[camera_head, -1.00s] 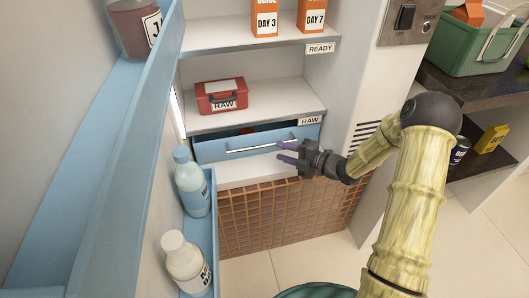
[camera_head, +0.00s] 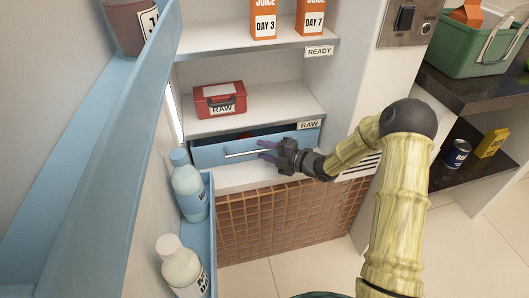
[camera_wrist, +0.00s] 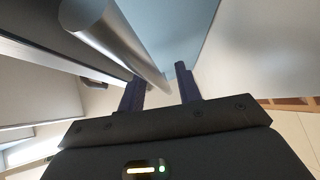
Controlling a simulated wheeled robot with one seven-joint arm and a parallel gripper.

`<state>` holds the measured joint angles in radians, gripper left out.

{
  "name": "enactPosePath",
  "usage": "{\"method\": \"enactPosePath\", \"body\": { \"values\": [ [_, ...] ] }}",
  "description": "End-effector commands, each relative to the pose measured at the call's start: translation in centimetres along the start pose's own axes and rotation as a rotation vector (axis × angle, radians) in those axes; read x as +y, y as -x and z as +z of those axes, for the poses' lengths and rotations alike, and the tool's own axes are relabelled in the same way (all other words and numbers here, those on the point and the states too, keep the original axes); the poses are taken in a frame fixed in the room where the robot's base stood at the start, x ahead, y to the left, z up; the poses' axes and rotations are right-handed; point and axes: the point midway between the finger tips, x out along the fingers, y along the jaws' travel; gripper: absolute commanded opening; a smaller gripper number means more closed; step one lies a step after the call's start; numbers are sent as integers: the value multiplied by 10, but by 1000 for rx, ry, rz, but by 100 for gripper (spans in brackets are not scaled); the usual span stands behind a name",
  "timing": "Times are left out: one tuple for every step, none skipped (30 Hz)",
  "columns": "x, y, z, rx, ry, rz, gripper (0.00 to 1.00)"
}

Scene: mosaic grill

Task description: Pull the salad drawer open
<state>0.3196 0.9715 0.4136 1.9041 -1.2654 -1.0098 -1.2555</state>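The salad drawer (camera_head: 212,153) has a blue front and sits below the shelf labelled RAW. A dark strip of its inside shows above the front, so it stands slightly open. Its pale bar handle (camera_head: 238,154) runs across the front, with the right part hidden by my gripper (camera_head: 263,150). My gripper reaches in from the right, its fingers at the handle. In the wrist view, the silver handle (camera_wrist: 120,40) runs diagonally down to the space between the two parted fingers (camera_wrist: 160,84). Gaps show beside the bar, so the gripper looks open; contact is unclear.
A red box (camera_head: 220,98) marked RAW stands on the shelf above. The open blue door (camera_head: 110,150) with bottles (camera_head: 188,187) fills the left side. Brown tiles (camera_head: 290,215) lie below the drawer. A dark counter with a green basket (camera_head: 468,45) is at right.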

Motion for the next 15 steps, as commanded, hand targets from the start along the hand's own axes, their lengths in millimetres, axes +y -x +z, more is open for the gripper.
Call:
{"method": "enactPosePath", "body": {
  "values": [
    [0,-3,-1,2,0,0,34],
    [0,-4,-1,2,0,0,34],
    [0,-6,-1,3,0,-1,34],
    [0,-6,-2,4,0,-1,34],
    [0,-6,-2,4,1,-1,34],
    [0,-6,-2,4,1,-1,34],
    [0,-6,-2,4,1,-1,34],
    [0,-6,-2,5,1,-1,34],
    [0,-6,-2,5,1,-1,34],
    [0,-6,-2,5,1,-1,28],
    [0,-6,-2,5,1,-1,22],
    [0,-6,-2,5,1,-1,15],
    [0,-6,-2,5,1,-1,9],
    [0,-6,-2,5,1,-1,3],
    [0,-6,-2,5,1,-1,0]
  ]
}}
